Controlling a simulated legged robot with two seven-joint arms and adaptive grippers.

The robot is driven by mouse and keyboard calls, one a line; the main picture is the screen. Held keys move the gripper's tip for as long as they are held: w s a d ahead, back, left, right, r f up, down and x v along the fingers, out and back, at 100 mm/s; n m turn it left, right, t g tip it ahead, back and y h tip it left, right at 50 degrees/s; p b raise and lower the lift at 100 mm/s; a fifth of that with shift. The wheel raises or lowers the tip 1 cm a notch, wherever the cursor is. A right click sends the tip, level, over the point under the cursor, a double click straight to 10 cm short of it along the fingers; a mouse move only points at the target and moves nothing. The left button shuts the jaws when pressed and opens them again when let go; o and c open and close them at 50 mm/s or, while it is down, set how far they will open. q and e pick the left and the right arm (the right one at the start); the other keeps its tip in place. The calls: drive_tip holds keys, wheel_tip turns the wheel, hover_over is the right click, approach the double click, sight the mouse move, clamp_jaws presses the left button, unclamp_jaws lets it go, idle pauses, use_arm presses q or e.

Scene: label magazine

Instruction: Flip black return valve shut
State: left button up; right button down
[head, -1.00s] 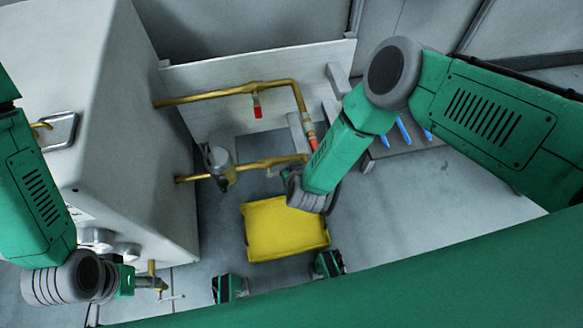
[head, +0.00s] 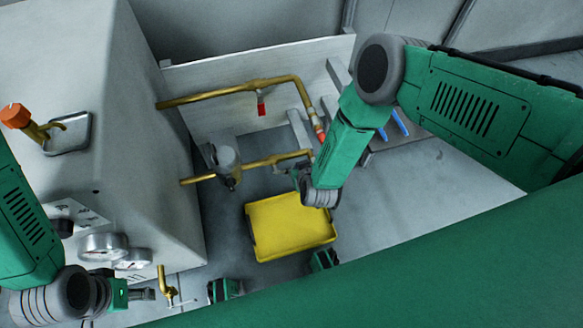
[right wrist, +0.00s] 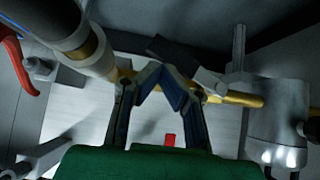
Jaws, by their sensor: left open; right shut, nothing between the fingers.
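In the right wrist view a black lever (right wrist: 172,52), which looks like the return valve handle, sits by the brass pipe (right wrist: 243,98), slanting down to the right. My right gripper (right wrist: 160,76) is shut and empty, its fingertips close beside the lever; I cannot tell whether they touch. In the head view my right gripper (head: 302,178) is at the right end of the lower brass pipe (head: 265,162), and the arm hides the lever there. My left gripper (head: 148,294) is open at the lower left, near a small brass tap (head: 163,283).
The upper brass pipe (head: 235,87) carries a red handle (head: 261,104). A grey pump-like body (head: 226,162) sits on the lower pipe. A yellow tray (head: 290,228) lies below. The grey cabinet (head: 150,150) with gauges (head: 103,246) fills the left.

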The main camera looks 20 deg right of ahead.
use_arm(q)
drive_tip(key=shift+d+f+b, duration=0.2)
drive_tip(key=shift+d+b, duration=0.15)
drive_tip(key=shift+d, duration=0.15)
use_arm(e)
drive_tip(key=d+v, duration=0.1)
drive_tip(key=v, duration=0.9)
drive_tip(key=shift+s, duration=0.65)
drive_tip(key=shift+f, duration=0.1)
